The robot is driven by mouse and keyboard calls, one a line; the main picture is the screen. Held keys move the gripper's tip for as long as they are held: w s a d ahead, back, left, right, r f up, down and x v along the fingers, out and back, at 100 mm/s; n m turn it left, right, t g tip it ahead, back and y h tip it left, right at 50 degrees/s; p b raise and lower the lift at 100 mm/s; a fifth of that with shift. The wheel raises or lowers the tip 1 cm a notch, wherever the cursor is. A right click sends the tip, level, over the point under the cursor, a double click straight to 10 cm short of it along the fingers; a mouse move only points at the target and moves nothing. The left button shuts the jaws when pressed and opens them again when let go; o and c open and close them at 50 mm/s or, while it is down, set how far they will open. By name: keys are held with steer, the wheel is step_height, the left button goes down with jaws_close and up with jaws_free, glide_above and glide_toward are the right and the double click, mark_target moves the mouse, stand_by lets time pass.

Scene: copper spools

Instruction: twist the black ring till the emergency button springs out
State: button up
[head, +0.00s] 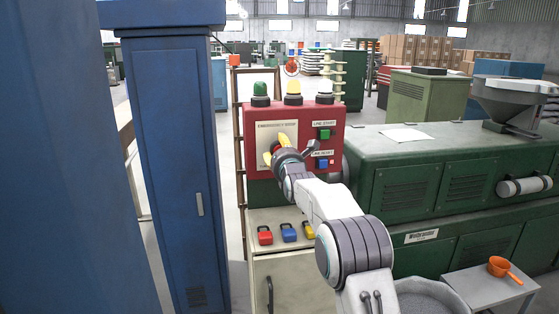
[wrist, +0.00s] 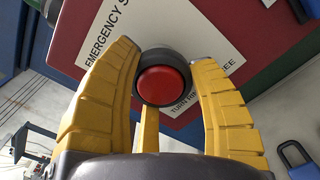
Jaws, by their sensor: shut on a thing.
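The emergency button is a red round cap (wrist: 161,86) inside a black ring (wrist: 164,55), in the middle of the wrist view. It sits on a white label plate (wrist: 107,33) reading "EMERGENCY S…" and "TURN… RE…EE", partly covered by my fingers. My gripper (wrist: 165,58) has yellow fingers, one on each side of the ring, closed on it. How far the cap stands out is hard to tell.
The panel also has a green button (head: 324,134), a blue button (head: 323,164) and green, yellow and white lamps on top. Red, blue and yellow padlocks (head: 265,235) lie on the ledge below. A blue cabinet (head: 170,150) stands left, a green machine (head: 440,165) right.

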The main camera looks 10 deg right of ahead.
steer(key=shift+d+r+m+b, duration=0.1)
steer(key=shift+r+m+b, duration=0.1)
steer(key=shift+m+b, duration=0.4)
steer(key=shift+r+m+b, duration=0.15)
steer(key=shift+m+b, duration=0.1)
steer(key=shift+m, duration=0.65)
steer(key=o, duration=1)
steer(key=shift+d, duration=0.1)
steer(key=shift+o, duration=0.9)
steer(key=shift+f, duration=0.2)
steer(key=shift+s, duration=0.15)
steer(key=s, duration=1.1)
steer(key=shift+s, duration=0.35)
